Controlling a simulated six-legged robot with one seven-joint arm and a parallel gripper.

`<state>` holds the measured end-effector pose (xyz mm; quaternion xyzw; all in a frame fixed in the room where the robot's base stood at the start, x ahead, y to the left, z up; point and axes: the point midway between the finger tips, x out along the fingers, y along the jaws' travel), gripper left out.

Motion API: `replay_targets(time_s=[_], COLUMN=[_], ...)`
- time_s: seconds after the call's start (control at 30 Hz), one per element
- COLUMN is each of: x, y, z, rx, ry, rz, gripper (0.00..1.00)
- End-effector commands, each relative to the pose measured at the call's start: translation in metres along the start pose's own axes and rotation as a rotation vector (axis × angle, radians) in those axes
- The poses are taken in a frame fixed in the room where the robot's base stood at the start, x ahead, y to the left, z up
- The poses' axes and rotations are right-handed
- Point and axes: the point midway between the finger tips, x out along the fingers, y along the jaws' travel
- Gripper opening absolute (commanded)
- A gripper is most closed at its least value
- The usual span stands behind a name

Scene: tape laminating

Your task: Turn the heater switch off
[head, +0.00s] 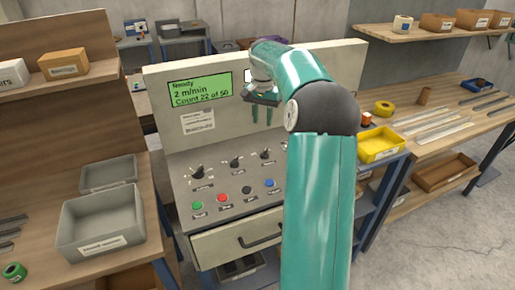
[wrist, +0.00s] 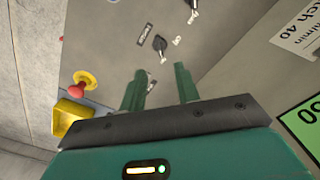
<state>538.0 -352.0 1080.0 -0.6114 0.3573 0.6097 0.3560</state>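The grey machine's sloping control panel (head: 222,172) carries a row of black knobs, among them a left knob (head: 198,172) and a middle knob (head: 235,162). Their labels are too small to read, so I cannot tell which one is the heater switch. My gripper (head: 262,116) hangs above the panel's right part, in front of the upright board. In the wrist view my gripper (wrist: 160,74) is open and empty, its two green fingers apart. A black knob (wrist: 159,43) lies just beyond the fingertips, and another switch (wrist: 193,10) is at the top edge.
A green display (head: 199,89) reads "Ready, 2 m/min, Count 22 of 50". Coloured buttons (head: 223,198) line the panel front, above a drawer (head: 240,238). A red stop button (wrist: 77,90) on a yellow base is right of the knobs. A yellow bin (head: 380,145) stands at the right.

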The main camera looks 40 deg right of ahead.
Motion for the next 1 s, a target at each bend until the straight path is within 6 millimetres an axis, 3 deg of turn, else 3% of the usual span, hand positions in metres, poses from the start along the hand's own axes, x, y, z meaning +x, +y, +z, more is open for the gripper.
replay_targets(time_s=[0.27,0.8,1.0], x=[0.024,0.124,0.139], y=[0.007,0.006,0.006], z=[-0.002,-0.003,-0.004], rx=[0.018,0.015,0.014], ry=[-0.006,-0.006,-0.003], rz=[0.002,0.001,0.001], gripper=[0.32,0.32,0.32])
